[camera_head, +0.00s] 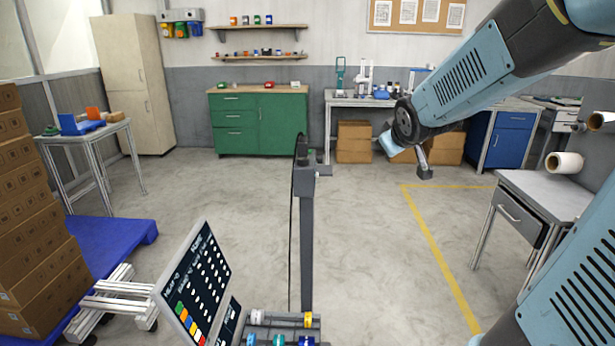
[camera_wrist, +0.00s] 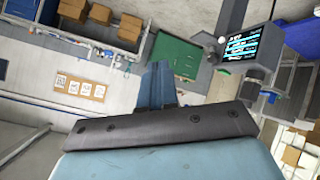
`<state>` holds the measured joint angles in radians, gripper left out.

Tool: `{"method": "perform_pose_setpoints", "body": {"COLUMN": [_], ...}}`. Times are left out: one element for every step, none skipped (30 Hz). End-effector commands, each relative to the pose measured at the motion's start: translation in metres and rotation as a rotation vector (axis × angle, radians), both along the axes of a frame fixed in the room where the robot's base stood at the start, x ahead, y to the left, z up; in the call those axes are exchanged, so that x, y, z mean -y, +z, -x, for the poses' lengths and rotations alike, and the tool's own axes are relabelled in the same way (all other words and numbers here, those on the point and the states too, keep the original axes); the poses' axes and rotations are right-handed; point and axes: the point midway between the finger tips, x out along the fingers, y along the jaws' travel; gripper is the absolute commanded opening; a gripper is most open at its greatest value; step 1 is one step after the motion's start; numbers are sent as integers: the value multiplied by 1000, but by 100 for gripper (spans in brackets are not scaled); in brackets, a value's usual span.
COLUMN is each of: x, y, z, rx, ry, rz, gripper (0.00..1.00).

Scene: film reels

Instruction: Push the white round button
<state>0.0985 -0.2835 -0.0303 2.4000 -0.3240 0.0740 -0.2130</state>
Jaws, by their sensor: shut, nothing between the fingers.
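A tilted dark control panel (camera_head: 205,270) stands at the lower left in the head view, with rows of small white marks. In the wrist view a lit screen (camera_wrist: 255,46) shows at upper right, too small to read. My gripper (camera_head: 387,142) is shut and empty, high at the right, well apart from the panel. Its blue fingers also show in the wrist view (camera_wrist: 159,70).
A grey post (camera_head: 307,240) stands right of the panel, with several coloured rolls (camera_head: 283,322) at its foot. Stacked cartons (camera_head: 35,220) and a blue pallet (camera_head: 110,240) are at left. A drawer table (camera_head: 545,200) is at right. The middle floor is clear.

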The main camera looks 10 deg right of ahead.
Motion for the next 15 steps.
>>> {"method": "perform_pose_setpoints", "body": {"x": [3, 4, 6, 7, 7, 8, 8, 9, 9, 9, 9, 9, 9, 8, 8], "y": [-6, -8, -11, -13, -16, -19, -22, -26, -30, -34, -38, -43, -47, -52, -58], "z": [-17, -26, -38, -47, -56, -67, -75, -83, -93, -101, -108, -116, -123, -129, -136], "rx": [20, 38, 60, 78, 96, 118, 136, 152, 175, 192, 210, 235, 252, 271, 294], "ry": [28, 47, 74, 93, 116, 145, 166, 188, 217, 239, 262, 291, 315, 338, 368], "rz": [24, 41, 60, 75, 90, 109, 121, 132, 147, 158, 169, 180, 188, 196, 204], "gripper": [0, 0, 0, 0, 0, 0, 0, 0, 0, 0, 0, 0, 0, 0, 0]}}
